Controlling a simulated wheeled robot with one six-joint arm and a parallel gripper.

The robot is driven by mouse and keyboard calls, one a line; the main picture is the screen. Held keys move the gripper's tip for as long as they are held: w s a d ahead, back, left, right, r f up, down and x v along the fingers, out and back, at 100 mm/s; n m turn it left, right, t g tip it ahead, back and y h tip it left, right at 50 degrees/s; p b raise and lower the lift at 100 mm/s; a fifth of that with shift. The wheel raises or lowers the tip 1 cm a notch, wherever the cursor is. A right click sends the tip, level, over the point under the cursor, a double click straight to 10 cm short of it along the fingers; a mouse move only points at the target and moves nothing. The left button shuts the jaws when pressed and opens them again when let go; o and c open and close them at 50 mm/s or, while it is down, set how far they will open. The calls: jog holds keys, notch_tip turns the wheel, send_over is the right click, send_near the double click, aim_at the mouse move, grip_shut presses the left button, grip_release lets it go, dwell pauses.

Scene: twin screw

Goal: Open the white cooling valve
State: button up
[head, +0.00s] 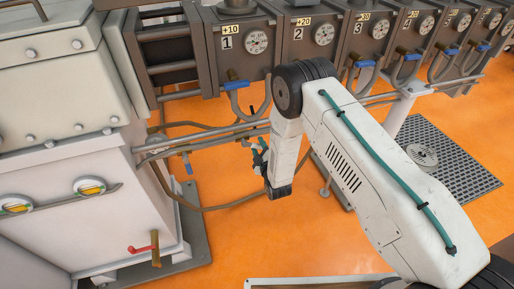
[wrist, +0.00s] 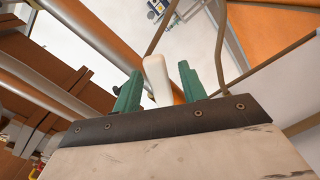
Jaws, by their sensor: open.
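A white, rounded handle-like piece, which looks like the cooling valve's handle (wrist: 157,80), shows in the wrist view. It appears between the two green fingers of my gripper (wrist: 158,84), nearer the left finger. The fingers are open, with a gap on its right side. I cannot tell whether the left finger touches it. In the head view my gripper (head: 261,154) is beside the pipes below the first numbered unit. There the white handle cannot be made out among the fingers and my arm.
Numbered barrel units 1 (head: 240,42) and 2 (head: 305,33) run along the top, with blue-handled valves (head: 235,85) under them. A blue-handled pipe (head: 187,164) is left of my gripper. A red-handled valve (head: 143,248) is on the white cabinet (head: 75,185). Orange floor (head: 235,235) is open below.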

jog(key=v, duration=0.7)
jog(key=shift+s, duration=0.25)
jog(key=shift+c, duration=0.3)
